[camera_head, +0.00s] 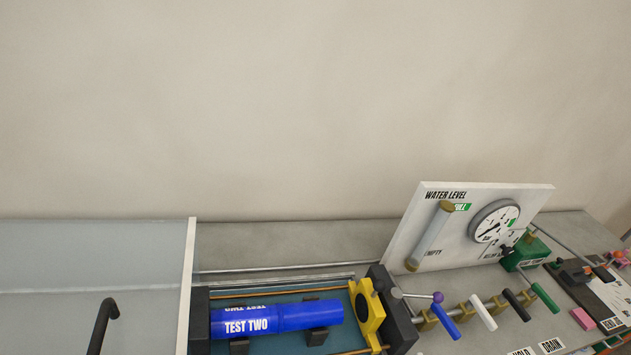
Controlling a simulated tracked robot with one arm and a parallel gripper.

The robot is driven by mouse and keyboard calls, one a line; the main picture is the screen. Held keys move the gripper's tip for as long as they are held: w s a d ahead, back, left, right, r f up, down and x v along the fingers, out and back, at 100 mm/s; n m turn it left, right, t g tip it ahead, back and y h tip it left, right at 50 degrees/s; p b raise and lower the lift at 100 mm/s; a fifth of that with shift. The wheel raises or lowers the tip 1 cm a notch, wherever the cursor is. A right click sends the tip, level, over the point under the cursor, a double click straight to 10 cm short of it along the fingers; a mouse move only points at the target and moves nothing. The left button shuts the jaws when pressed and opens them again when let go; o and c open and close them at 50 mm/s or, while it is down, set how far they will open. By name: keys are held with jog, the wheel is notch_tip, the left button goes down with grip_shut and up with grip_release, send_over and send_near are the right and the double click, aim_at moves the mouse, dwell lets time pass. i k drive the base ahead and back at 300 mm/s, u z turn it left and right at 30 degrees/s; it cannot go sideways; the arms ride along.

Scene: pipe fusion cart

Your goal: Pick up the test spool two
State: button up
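The test spool two is a blue cylinder (288,319) with "TEST TWO" in white letters. It lies on its side at the bottom of the view, on dark supports (317,336) inside a teal-floored bay. A dark block stands at its left end and a yellow clamp-like fitting (367,311) is near its right end. No gripper fingers show in the view, so I cannot see where my gripper is relative to the spool.
A translucent panel (90,280) with a black handle (102,325) covers the left. At right stand a white "WATER LEVEL" board with a gauge (493,222) and several coloured valve levers (483,314). A plain wall (300,100) rises behind.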

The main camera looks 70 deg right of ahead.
aim_at(226, 323)
jog(key=z, duration=1.35)
jog(key=k, duration=1.2)
jog(key=u, duration=0.45)
jog(key=i, duration=1.5)
jog(key=z, duration=0.15)
